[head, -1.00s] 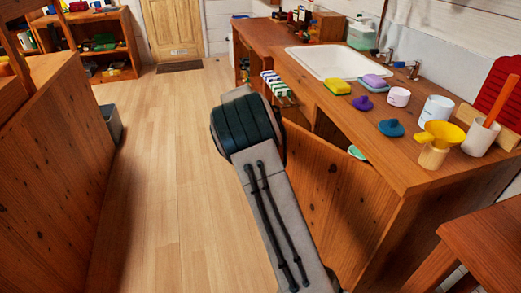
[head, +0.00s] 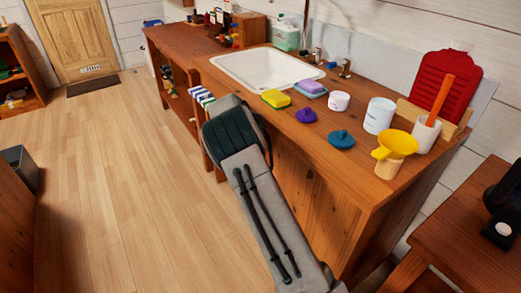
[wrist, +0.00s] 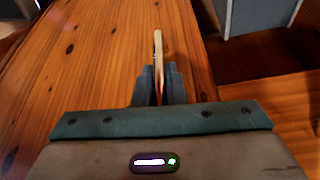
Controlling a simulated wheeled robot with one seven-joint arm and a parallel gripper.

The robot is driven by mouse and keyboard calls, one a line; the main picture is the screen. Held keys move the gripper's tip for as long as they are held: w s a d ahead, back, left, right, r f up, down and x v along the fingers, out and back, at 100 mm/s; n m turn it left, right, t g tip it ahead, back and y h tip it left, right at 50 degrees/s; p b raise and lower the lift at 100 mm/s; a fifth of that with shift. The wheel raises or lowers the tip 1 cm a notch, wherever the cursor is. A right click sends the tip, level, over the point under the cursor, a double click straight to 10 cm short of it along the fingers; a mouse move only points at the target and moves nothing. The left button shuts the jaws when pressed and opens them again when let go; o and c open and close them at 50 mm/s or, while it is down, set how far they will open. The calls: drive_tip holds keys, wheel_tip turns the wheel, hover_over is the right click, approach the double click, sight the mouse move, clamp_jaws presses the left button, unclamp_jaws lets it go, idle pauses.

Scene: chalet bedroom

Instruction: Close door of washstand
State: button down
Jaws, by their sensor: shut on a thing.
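The washstand (head: 398,197) is a brown wooden cabinet with a white sink (head: 268,68) in its top. Its wooden door (head: 302,202) shows on the front below the top, partly behind my arm. No clear gap shows behind it from here; whether it is fully shut I cannot tell. In the wrist view a brown wooden panel (wrist: 85,85), which looks like the door, fills the left and middle. My gripper (wrist: 160,85) is shut on a thin pale wooden strip (wrist: 157,47), which looks like the door's handle. In the head view my arm hides the gripper.
On the top stand a yellow funnel (head: 396,145), a white canister (head: 379,115), a teal lid (head: 341,139) and a sponge (head: 275,98). A wooden table (head: 470,235) is close at right. The floor (head: 130,170) at left is clear.

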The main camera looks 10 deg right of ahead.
drive_tip(key=shift+w+d+r, duration=0.2)
drive_tip(key=shift+d, duration=0.2)
drive_tip(key=c, duration=1.5)
unclamp_jaws()
drive_tip(key=shift+d, duration=0.1)
drive_tip(key=shift+r, duration=0.1)
drive_tip(key=a, duration=0.4)
drive_tip(key=s+a+p, duration=0.1)
drive_tip(key=a, duration=0.3)
drive_tip(key=s+a, duration=0.1)
drive_tip(key=a, duration=0.3)
drive_tip(key=shift+s+a+r, duration=0.25)
drive_tip(key=shift+a+r, duration=0.1)
drive_tip(key=shift+a, duration=0.05)
